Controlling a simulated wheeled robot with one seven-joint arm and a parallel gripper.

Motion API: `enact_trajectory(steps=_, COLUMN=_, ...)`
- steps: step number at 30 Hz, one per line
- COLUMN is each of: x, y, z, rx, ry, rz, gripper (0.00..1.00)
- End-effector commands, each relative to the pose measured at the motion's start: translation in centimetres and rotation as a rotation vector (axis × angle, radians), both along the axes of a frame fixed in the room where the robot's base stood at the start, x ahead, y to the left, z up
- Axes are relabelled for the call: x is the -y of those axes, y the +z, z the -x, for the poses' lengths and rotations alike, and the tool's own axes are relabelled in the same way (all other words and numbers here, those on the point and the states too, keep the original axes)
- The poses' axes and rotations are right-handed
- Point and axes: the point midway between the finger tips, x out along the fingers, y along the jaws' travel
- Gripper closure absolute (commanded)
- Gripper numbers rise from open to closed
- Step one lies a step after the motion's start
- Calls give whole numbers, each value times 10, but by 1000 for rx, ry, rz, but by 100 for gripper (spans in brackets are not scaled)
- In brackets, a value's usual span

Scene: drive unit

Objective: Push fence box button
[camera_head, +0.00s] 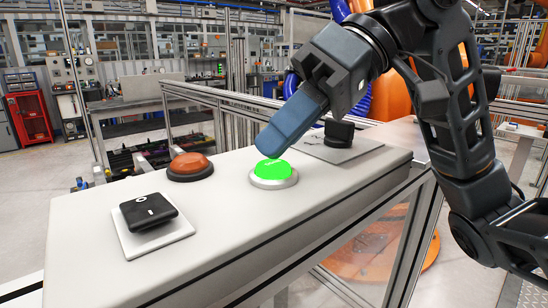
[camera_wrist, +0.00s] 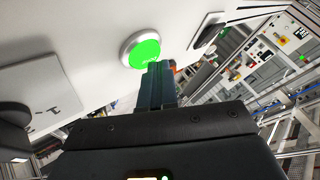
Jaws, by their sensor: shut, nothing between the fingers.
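The fence box (camera_head: 225,211) is a long white box with its controls on top. A lit green button (camera_head: 272,171) in a silver ring sits near its middle; it also shows in the wrist view (camera_wrist: 144,51). My gripper (camera_head: 272,143) is shut and empty, its blue-grey fingers pointing down just above the green button. In the wrist view the fingertips (camera_wrist: 158,66) overlap the button's lower edge. I cannot tell whether they touch it.
An orange-red button (camera_head: 190,166) lies left of the green one. A black switch on a white plate (camera_head: 149,211) is at the front left. A black knob on a plate (camera_head: 339,132) is at the right. A metal fence frame (camera_head: 230,95) runs behind the box.

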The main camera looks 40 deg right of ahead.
Motion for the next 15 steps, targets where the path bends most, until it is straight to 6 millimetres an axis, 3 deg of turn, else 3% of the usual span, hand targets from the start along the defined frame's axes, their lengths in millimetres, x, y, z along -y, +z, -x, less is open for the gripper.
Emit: enact_trajectory(steps=15, x=0, y=17, z=0, rx=-1, ry=2, rz=1, gripper=100)
